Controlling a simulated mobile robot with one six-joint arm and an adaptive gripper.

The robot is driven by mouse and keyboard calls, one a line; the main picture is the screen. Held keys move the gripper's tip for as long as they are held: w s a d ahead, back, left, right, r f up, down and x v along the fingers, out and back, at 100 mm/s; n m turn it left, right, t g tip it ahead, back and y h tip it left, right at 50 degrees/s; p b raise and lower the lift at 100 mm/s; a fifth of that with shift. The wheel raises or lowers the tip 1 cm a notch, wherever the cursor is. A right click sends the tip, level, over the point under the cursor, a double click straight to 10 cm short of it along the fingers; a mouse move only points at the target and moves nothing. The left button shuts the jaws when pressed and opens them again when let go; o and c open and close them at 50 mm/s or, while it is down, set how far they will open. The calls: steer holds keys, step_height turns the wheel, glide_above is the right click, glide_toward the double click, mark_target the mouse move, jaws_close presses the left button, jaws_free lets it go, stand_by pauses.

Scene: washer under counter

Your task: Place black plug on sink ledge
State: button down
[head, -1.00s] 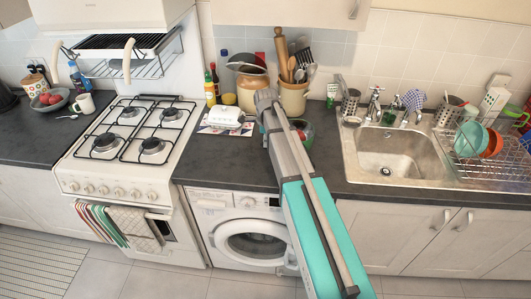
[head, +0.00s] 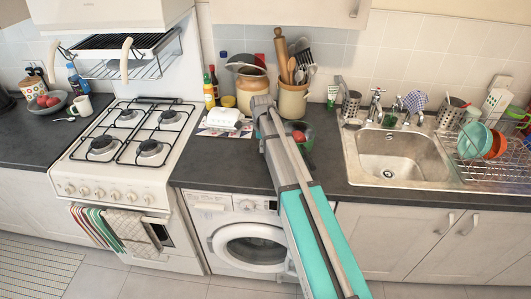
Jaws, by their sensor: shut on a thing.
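The steel sink (head: 365,160) is set in the counter at the right. Its ledge (head: 352,140) is the flat rim around the basin, with the taps (head: 376,103) at the back. A small round drain fitting (head: 387,173) shows on the basin floor; I cannot tell whether a plug is in it. I cannot make out the black plug anywhere. My arm, grey and teal, reaches up from the bottom over the washer and counter, left of the sink. Its far end stands by the utensil crock.
A dish rack (head: 495,150) with coloured bowls stands right of the basin. A steel cutlery holder (head: 351,104) is at the sink's back left corner. The sink's front left rim is clear.

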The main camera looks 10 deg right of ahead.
steer(key=shift+f+b, duration=0.75)
steer(key=shift+f, duration=0.3)
steer(key=shift+f, duration=0.1)
steer(key=c, duration=0.6)
jaws_free()
steer(key=shift+o, duration=0.2)
step_height(320, 180, up, 12)
steer(key=p, duration=1.2)
steer(key=shift+s, duration=0.15)
